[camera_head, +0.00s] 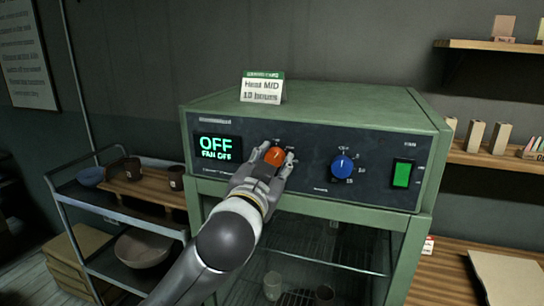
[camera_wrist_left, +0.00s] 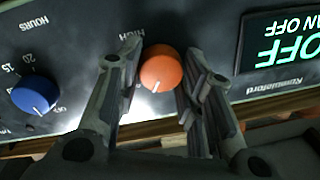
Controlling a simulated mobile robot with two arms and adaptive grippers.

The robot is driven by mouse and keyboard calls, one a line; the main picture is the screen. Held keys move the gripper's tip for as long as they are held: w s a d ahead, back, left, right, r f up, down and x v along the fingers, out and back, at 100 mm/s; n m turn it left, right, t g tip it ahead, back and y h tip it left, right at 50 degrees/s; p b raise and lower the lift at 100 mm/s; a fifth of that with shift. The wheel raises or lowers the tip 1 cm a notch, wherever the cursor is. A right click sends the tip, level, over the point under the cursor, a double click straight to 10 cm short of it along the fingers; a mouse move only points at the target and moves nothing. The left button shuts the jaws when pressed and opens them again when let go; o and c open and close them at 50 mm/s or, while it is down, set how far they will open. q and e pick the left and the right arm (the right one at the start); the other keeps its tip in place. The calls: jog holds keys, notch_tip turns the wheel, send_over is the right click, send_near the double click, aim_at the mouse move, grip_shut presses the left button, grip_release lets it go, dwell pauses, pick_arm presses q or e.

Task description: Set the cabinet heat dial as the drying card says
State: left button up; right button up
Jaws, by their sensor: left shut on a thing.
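The orange heat dial (camera_head: 275,155) is on the dark front panel of the green cabinet (camera_head: 330,108). My left gripper (camera_head: 274,158) is shut on this dial, one finger on each side. In the left wrist view the orange dial (camera_wrist_left: 162,70) sits between the fingers, its white mark towards the bottom of that upside-down picture, and a "HIGH" label lies beside it. The drying card (camera_head: 262,88) stands on the cabinet top and seems to read "Heat MID", with a blurred hours line. The display (camera_head: 216,148) reads "OFF" and "FAN OFF". My right gripper is out of view.
A blue hours dial (camera_head: 342,166) and a green switch (camera_head: 402,174) are further right on the panel. A glass-fronted chamber with cups is below. A cart (camera_head: 85,190) with bowls and cups stands at left. Shelves (camera_head: 490,160) are at right.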

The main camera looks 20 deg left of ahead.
pick_arm(q)
jog(key=m+p, duration=0.1)
jog(key=m, duration=0.3)
jog(key=shift+r+p, duration=0.15)
jog(key=shift+p, duration=0.25)
jog(key=m+p, duration=0.2)
jog(key=m, duration=0.2)
jog(key=shift+h, duration=0.3)
jog(key=m+p, duration=0.1)
jog(key=m, duration=0.1)
jog(key=m+p, duration=0.1)
jog(key=m, duration=0.2)
jog(key=shift+a+t+h+p, duration=0.1)
jog(key=shift+t+h+p, duration=0.2)
jog(key=shift+p, duration=0.1)
jog(key=shift+f+m+p, duration=0.2)
jog(key=shift+m+p, duration=0.2)
jog(key=shift+m, duration=0.4)
jog(key=shift+f, duration=0.1)
jog(key=o, duration=1.1)
jog(key=shift+c, duration=0.2)
jog(key=shift+s, duration=0.15)
